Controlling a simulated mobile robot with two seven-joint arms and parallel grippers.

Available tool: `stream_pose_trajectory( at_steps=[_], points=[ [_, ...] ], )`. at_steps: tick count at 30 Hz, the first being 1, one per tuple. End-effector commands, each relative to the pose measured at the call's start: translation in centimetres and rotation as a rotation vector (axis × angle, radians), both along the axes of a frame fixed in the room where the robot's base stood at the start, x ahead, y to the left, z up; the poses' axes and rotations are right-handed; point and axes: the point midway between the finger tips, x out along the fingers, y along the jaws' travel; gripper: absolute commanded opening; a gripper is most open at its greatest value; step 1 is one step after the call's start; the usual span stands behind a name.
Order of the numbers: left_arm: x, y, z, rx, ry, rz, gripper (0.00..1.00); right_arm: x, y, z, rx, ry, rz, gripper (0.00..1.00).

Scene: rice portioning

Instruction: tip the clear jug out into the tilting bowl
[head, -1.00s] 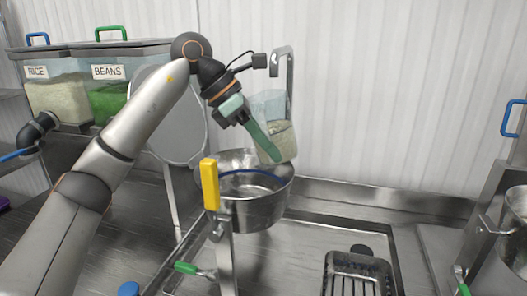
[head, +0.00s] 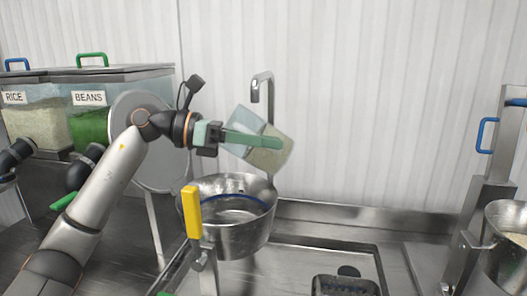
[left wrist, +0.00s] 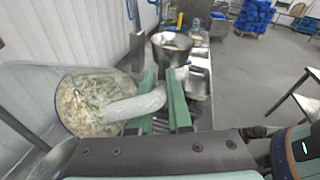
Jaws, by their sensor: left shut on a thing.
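The clear jug (head: 241,124) holds pale grain, gathered at its lower right end in the head view. It is tilted and hangs in the air above the steel tilting bowl (head: 250,238), apart from its rim. My left gripper (head: 277,142) is shut on the jug's handle, its green fingers across the jug. The left wrist view shows the jug (left wrist: 52,78) at the left and its clear handle (left wrist: 140,104) between the fingers. The bowl has a yellow handle (head: 192,212) and a blue line inside; I see no grain in it. My right gripper is not in view.
A tap (head: 262,85) stands behind the jug. Bins of rice (head: 33,125) and beans (head: 92,128) are at the left, with a round metal disc (head: 172,165) beside them. Another steel pot (head: 508,255) is at the right. The wall is close behind.

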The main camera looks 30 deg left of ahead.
Motion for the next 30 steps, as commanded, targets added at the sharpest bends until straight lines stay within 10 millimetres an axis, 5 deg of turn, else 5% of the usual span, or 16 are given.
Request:
stream_pose_trajectory(
  at_steps=[30],
  points=[
    [-0.5,0.9,3.9,-0.432,-0.189,-0.002,0.0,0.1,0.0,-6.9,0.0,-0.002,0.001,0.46]
  ],
)
